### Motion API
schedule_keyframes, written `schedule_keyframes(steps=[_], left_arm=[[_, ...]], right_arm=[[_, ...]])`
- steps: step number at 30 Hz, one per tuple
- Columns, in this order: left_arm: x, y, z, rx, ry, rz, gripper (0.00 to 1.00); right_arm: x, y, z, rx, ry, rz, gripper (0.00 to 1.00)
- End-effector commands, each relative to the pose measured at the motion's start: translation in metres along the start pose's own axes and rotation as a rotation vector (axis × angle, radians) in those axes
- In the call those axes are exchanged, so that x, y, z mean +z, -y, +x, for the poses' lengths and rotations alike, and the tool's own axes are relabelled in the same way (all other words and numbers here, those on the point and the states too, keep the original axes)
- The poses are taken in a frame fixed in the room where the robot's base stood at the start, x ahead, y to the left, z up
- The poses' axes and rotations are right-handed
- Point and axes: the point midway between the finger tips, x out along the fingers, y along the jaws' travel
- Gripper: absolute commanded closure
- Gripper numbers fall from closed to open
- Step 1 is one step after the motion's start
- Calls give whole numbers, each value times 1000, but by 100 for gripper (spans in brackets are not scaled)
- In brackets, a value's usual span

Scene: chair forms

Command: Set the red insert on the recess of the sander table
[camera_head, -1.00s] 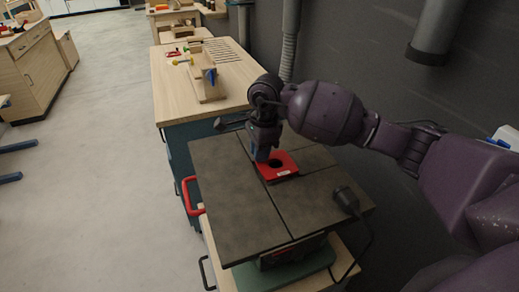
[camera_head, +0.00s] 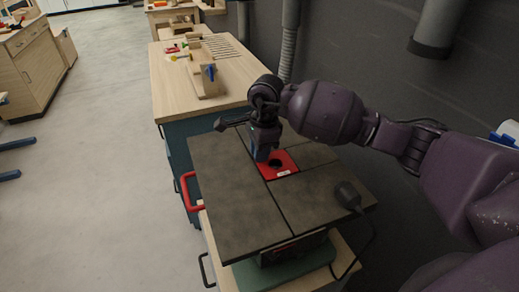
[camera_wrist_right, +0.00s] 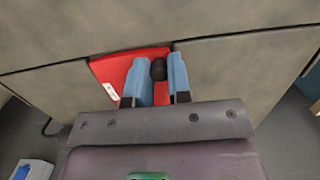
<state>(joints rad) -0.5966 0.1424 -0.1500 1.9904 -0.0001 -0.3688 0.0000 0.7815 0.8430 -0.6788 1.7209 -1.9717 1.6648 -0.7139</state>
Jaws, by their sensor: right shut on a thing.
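The red insert (camera_head: 283,164) is a flat square plate with a dark round hole and a small white label. It lies about level with the dark sander table (camera_head: 235,195), at the recess where the grooves meet. Its edges look lined up with the grooves; whether it is fully seated I cannot tell. My right gripper (camera_head: 263,155) points down at its left side. In the right wrist view, the blue fingers (camera_wrist_right: 156,80) are shut on the red insert (camera_wrist_right: 112,68), with the dark hole showing between them. The far part of the recess is hidden. My left gripper is not in view.
A black plug-like piece with a cord (camera_head: 348,196) rests at the table's right edge. A wooden workbench (camera_head: 180,95) with tools stands behind. A dark wall and grey pipe (camera_head: 290,45) are close at the back right.

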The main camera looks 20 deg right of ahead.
Motion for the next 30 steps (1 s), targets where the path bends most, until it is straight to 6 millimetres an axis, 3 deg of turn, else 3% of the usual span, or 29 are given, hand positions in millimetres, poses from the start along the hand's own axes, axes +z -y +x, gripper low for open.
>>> schedule_keyframes(steps=[6, 7, 12, 23, 30], left_arm=[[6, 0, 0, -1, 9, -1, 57], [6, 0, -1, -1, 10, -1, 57], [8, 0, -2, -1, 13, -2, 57], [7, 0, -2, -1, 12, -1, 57], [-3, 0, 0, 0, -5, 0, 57]], right_arm=[[0, 0, 4, 0, 0, 0, 100], [0, 0, 4, 0, 0, 0, 78], [0, 0, 3, 0, 0, 0, 52], [0, 0, 4, 1, 0, 0, 52], [0, 1, -32, -5, -1, -1, 52]])
